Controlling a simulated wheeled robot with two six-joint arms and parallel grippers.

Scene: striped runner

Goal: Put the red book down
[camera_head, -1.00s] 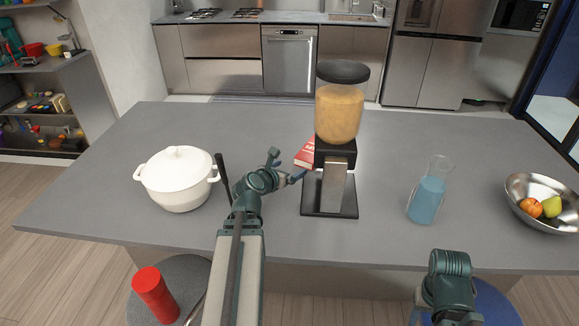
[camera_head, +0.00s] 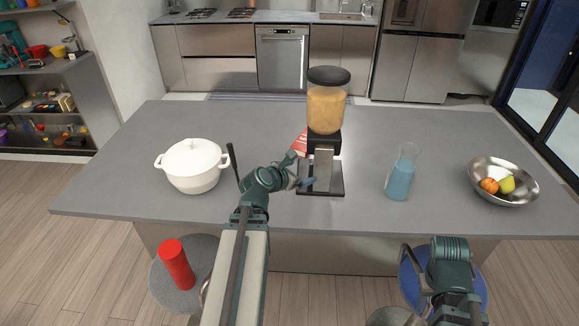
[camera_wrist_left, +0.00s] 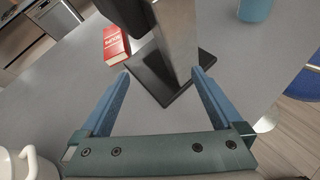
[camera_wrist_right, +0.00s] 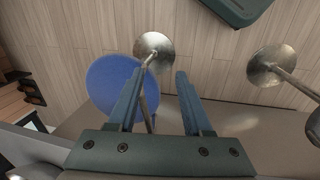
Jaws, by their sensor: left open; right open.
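The red book (camera_head: 300,143) lies on the grey counter behind and left of the dispenser, which hides part of it. In the left wrist view the book (camera_wrist_left: 115,44) lies flat, beyond the left fingertip and apart from it. My left gripper (camera_head: 300,170) is open and empty at the front left of the dispenser; its fingers (camera_wrist_left: 161,78) also show in the left wrist view. My right gripper (camera_wrist_right: 156,76) is open and empty, away from the counter top, with a blue stool seat and floor in its view.
The dispenser (camera_head: 327,108) with its black base stands close to my left gripper. A white pot (camera_head: 192,168) is left, a blue-filled carafe (camera_head: 401,175) and metal fruit bowl (camera_head: 490,190) right. A red cylinder (camera_head: 175,262) stands on a stool. The counter's back is clear.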

